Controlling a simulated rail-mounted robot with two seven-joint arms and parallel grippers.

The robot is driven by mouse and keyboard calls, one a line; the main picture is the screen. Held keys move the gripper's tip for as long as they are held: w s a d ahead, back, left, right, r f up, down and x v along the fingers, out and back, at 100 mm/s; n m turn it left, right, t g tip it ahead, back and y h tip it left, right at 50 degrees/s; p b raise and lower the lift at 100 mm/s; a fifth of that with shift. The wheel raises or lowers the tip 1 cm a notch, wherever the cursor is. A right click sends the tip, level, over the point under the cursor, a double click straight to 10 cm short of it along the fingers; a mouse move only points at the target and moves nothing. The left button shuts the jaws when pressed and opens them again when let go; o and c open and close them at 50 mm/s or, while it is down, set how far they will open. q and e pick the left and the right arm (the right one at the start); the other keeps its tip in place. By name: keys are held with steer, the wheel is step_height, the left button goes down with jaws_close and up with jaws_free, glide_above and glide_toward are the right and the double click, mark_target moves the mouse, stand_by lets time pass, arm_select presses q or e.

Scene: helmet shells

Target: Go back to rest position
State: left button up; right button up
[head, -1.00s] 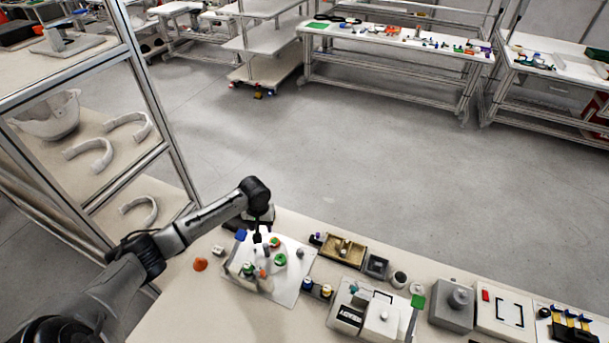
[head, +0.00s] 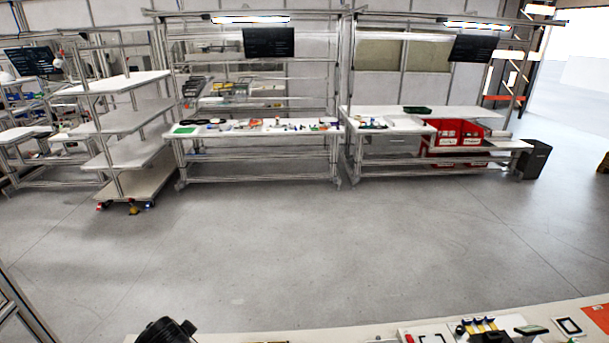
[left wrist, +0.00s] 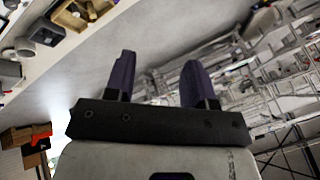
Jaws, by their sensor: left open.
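My left gripper (left wrist: 158,82) shows in the left wrist view with its two dark fingers apart and nothing between them. Beyond the fingers are the grey floor and, at the upper left, a blurred strip of the near table (left wrist: 75,45) with small things on it. In the head view only a black part of my left arm (head: 167,330) shows at the bottom edge, and the left gripper is out of frame there. My right gripper is in neither view.
The near table (head: 300,335) runs along the bottom of the head view, with small parts at its right end. A wheeled shelf rack (head: 125,120) stands at the left. Workbenches (head: 250,130) line the back. The floor (head: 270,240) between is clear.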

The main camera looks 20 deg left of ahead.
arm_select(q)
steer(key=s+d+r+m+t+h, duration=0.15)
steer(key=s+d, duration=0.35)
steer(key=d, duration=0.6)
steer(key=s+d+f+n+g+h, duration=0.1)
steer(key=s+d+f, duration=0.25)
steer(key=s, duration=0.35)
steer(key=s+d+f+g+h, duration=0.1)
steer(key=s+d+f, duration=0.25)
steer(key=s, duration=0.35)
steer(key=s+d+f+n+g+h, duration=0.15)
steer(key=s+d, duration=0.25)
steer(key=s, duration=0.4)
step_height(320, 180, up, 13)
steer(key=p, duration=1.4)
steer(key=shift+t+y, duration=0.3)
steer(key=shift+y, duration=0.1)
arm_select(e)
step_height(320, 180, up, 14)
arm_select(q)
steer(key=shift+w, duration=0.1)
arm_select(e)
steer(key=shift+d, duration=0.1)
